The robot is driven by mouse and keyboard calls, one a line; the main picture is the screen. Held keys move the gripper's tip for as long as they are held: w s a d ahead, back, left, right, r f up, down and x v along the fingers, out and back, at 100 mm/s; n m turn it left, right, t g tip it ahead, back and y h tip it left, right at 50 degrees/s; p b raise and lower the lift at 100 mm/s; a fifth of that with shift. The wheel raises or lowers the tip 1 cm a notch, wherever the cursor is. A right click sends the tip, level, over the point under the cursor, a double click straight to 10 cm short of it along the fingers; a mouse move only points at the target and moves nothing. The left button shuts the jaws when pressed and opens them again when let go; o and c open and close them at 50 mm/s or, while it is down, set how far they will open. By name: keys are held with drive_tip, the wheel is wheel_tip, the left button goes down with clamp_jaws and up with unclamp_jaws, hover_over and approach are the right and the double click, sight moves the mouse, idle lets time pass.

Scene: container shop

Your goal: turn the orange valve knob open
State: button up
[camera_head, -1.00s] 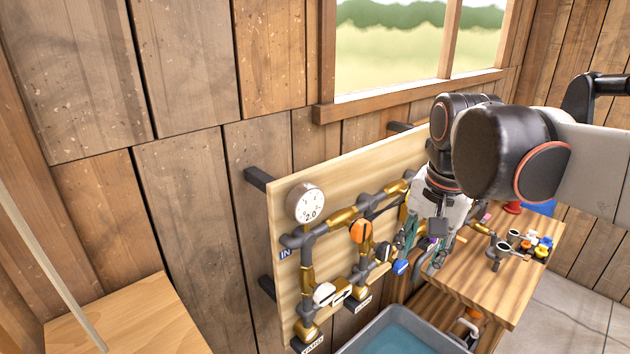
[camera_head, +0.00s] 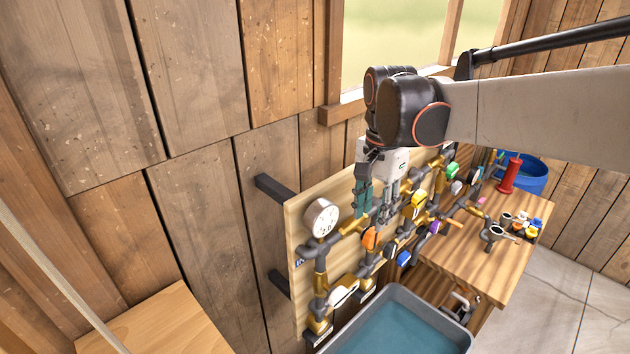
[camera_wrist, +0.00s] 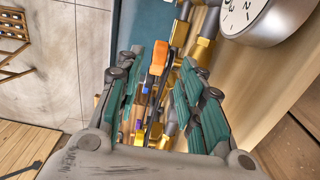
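The orange valve knob (camera_head: 370,238) sits on the pipework of the wooden valve board (camera_head: 300,215), right of the round gauge (camera_head: 321,217). In the wrist view the orange knob (camera_wrist: 160,58) lies between the two finger lines, beyond the tips. My gripper (camera_head: 375,208) is above the knob with its teal-padded fingers pointing down. In the wrist view my gripper (camera_wrist: 166,75) has its fingers spread wide with nothing held between them. I see no contact with the knob.
More valves sit close by on the board: yellow (camera_head: 416,204), white (camera_head: 342,295) and blue (camera_head: 404,258). A grey basin of water (camera_head: 395,330) is below. A wooden bench (camera_head: 480,262) with a red tool (camera_head: 511,175) stands right. The gauge (camera_wrist: 258,16) is near my fingers.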

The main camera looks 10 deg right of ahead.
sight(371, 232)
wheel_tip(371, 232, down, 8)
drive_tip(key=shift+r, duration=0.1)
idle(0.4)
clamp_jaws()
